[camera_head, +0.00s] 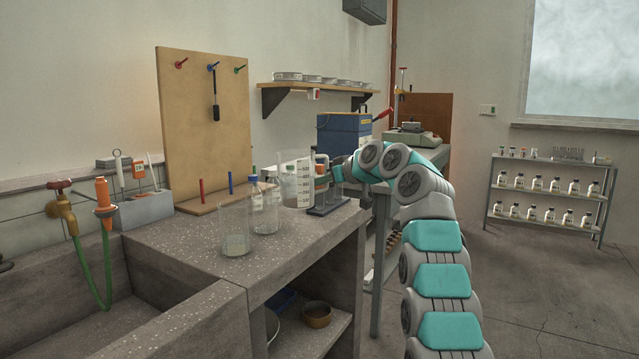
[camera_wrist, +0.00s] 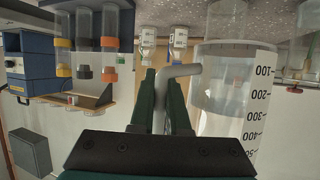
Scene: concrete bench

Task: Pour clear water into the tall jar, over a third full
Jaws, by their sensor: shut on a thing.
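My gripper (camera_head: 333,176) is shut on the handle of a clear graduated jug (camera_head: 290,187), held upright just above or at the bench top; I cannot tell if it touches. The wrist view, upside down, shows my fingers (camera_wrist: 162,92) around the bent handle and the jug (camera_wrist: 216,90) with its black scale. Clear liquid seems to fill the jug's lower part. Left of the jug stands a clear glass jar (camera_head: 265,212), apparently empty. A similar glass vessel (camera_head: 236,228) stands nearer the front edge, with a pale layer low inside. I cannot tell surely which is the tall jar.
A tube rack (camera_head: 327,207) stands close to the jug's right. The pegboard (camera_head: 203,110) rises behind. A sink (camera_head: 75,300) with a tap lies left. The bench front (camera_head: 200,262) is bare.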

